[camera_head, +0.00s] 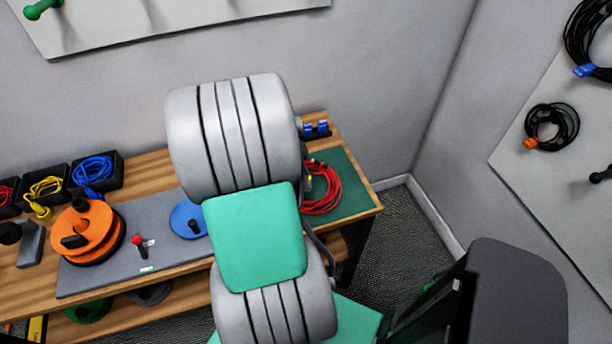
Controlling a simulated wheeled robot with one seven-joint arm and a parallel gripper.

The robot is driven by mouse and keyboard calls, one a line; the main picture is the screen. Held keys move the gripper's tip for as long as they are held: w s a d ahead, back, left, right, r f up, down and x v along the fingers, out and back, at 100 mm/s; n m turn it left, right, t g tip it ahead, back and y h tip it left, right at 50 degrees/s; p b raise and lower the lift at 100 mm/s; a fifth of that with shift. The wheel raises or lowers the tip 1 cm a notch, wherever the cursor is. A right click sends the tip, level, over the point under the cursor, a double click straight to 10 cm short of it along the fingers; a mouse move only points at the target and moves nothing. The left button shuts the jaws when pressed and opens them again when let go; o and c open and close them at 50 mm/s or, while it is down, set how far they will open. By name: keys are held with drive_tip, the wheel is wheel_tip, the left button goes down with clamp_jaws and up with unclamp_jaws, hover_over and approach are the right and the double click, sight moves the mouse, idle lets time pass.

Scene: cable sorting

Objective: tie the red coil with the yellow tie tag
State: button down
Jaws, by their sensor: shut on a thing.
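The red coil (326,190) lies on the green mat at the right end of the bench. Its left part is hidden behind my arm. A small yellow bit (308,178) shows at the coil's left edge, right beside my arm. It may be the yellow tie tag, but it is too small and too covered to tell whether it is around the coil. My arm's large grey and green links fill the middle of the view. My gripper is hidden behind them.
Black bins with yellow cable (44,187) and blue cable (93,170) stand at the back left. An orange reel (88,232), a blue disc (187,219) and a red-knobbed piece (137,240) sit left of my arm. A blue-topped holder (316,129) stands behind the coil.

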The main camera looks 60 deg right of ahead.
drive_tip(key=shift+s+f, duration=0.1)
drive_tip(key=shift+s, duration=0.25)
drive_tip(key=shift+w+f+b, duration=0.1)
drive_tip(key=shift+f+b, duration=1.85)
drive_tip(key=shift+f, duration=1.2)
drive_tip(key=shift+f+b, duration=0.7)
drive_tip(key=shift+b, duration=0.1)
drive_tip(key=c, duration=1.3)
unclamp_jaws()
drive_tip(key=shift+r, duration=0.15)
